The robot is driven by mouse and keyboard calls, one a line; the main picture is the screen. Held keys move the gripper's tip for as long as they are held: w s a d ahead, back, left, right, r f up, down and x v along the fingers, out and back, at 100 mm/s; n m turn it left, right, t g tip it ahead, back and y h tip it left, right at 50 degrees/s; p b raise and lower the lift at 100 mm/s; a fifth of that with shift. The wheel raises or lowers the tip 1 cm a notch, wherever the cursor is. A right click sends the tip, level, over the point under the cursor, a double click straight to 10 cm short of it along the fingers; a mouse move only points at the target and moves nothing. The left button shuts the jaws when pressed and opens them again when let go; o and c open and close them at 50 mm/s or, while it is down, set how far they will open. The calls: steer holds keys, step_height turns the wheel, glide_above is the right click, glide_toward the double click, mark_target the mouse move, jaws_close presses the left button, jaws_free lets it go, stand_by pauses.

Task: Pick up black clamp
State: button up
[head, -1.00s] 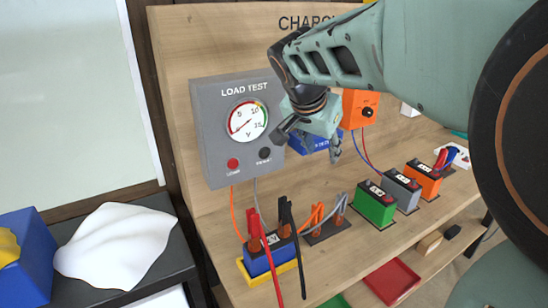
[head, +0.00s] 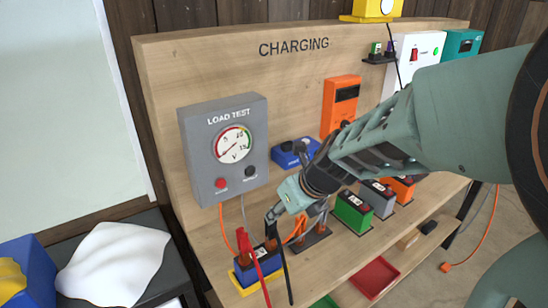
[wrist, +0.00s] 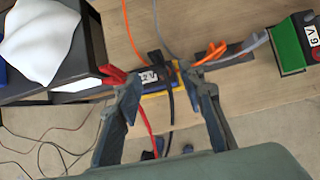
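The black clamp (wrist: 161,62) sits upright on the blue 12 V battery (wrist: 149,78) in the wrist view, and a black cable (wrist: 171,110) runs from it. My gripper (wrist: 168,80) is open above the battery, with its fingers wide apart. The black clamp shows between them, nearer the middle than either finger. In the wrist view the red clamp (wrist: 113,75) is close beside the left finger.
Orange and grey clamps (wrist: 214,51) stand on a dark holder right of the battery. A green 6 V battery (head: 353,213) stands farther right. The grey load tester (head: 224,150) is on the back panel. A red tray (head: 376,277) lies below the bench top.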

mark_target(271, 226)
steer(key=b+x, duration=0.2)
steer(key=x, duration=0.1)
steer(key=b+x, duration=0.6)
steer(key=x, duration=0.1)
steer(key=shift+s+f, duration=0.25)
steer(key=shift+s, duration=0.15)
steer(key=shift+r, duration=0.1)
steer(key=shift+c, duration=0.2)
jaws_close()
